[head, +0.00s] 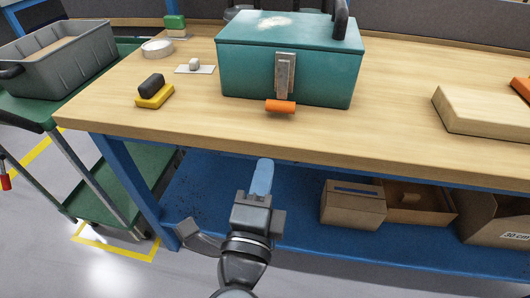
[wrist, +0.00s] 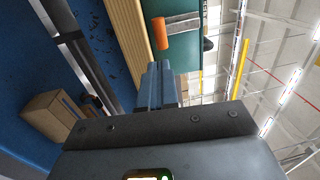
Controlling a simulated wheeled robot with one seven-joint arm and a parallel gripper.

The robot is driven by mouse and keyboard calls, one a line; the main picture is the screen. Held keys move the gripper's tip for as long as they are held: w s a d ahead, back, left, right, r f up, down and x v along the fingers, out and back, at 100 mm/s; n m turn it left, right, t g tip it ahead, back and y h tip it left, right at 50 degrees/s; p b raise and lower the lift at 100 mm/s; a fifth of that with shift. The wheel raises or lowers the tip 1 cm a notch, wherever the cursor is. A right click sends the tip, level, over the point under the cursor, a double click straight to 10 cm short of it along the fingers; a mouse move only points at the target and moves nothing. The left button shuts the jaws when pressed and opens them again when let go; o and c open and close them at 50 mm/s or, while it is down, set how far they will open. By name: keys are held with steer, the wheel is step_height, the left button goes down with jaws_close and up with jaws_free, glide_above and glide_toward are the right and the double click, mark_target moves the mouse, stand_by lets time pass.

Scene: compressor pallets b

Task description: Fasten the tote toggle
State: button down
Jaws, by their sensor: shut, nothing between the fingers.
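A teal tote (head: 288,55) with a closed lid stands on the wooden workbench. Its toggle (head: 285,76) is a grey metal plate on the front face with an orange grip (head: 280,106) at its lower end, hanging near the bench's front edge. In the wrist view the orange grip (wrist: 161,34) and metal plate (wrist: 184,23) lie beyond my fingertips. My gripper (head: 262,172) is shut and empty, in front of and below the bench edge, apart from the toggle. Its blue fingers (wrist: 157,85) are together in the wrist view. Whether the toggle is latched cannot be told.
The workbench (head: 390,133) has a yellow block with a dark piece (head: 153,92), a white dish (head: 157,49) and a wooden block (head: 482,112). Cardboard boxes (head: 352,205) sit on the blue lower shelf. A green cart with a grey bin (head: 58,65) stands left.

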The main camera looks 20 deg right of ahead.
mark_target(279, 110)
steer(key=x, duration=1.2)
steer(key=shift+w+d+r, duration=0.1)
steer(key=shift+w+d, duration=0.15)
steer(key=shift+w, duration=0.05)
